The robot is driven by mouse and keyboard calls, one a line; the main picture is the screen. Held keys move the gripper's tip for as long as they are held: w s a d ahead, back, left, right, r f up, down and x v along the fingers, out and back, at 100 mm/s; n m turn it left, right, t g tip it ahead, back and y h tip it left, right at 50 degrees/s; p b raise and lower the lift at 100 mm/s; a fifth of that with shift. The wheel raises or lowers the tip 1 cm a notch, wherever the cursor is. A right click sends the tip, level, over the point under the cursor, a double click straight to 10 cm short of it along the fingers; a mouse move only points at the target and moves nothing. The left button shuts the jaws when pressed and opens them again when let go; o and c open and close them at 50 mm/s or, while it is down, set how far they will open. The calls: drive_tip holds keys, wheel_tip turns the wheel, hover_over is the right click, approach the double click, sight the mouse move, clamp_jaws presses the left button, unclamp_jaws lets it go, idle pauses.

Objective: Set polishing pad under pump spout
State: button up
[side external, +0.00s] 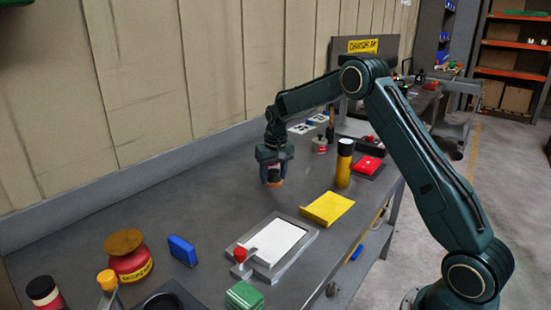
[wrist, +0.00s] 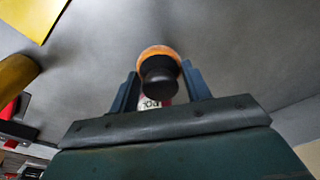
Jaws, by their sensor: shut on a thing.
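My gripper (side external: 273,181) is shut on a small black and orange piece (side external: 274,176), which I take to be the polishing pad. In the wrist view the piece (wrist: 160,80) shows a round black knob with an orange disc edge behind it, between the two blue fingers (wrist: 158,88). It is held low above the grey bench, and I cannot tell whether it touches. A yellow-orange headed dispenser (side external: 107,281), which looks like the pump, stands at the lower left, well apart from my gripper. Its spout is not clear.
The bench's left middle is clear.

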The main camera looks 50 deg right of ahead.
sight(274, 185)
drive_tip(key=shift+f, duration=0.1)
drive_tip(key=shift+f, duration=2)
drive_tip(key=shift+f, duration=0.1)
drive_tip(key=o, duration=1)
drive_tip(key=shift+c, duration=0.2)
drive_tip(key=r, duration=0.7)
drive_tip(key=s+r, duration=0.1)
drive_tip(key=r, duration=0.2)
drive_tip(key=shift+a+r, duration=0.3)
drive_tip(key=shift+r, duration=0.1)
drive_tip(key=shift+s+r, duration=0.15)
drive_tip(key=shift+r, duration=0.5)
drive_tip(key=shift+a, duration=0.1)
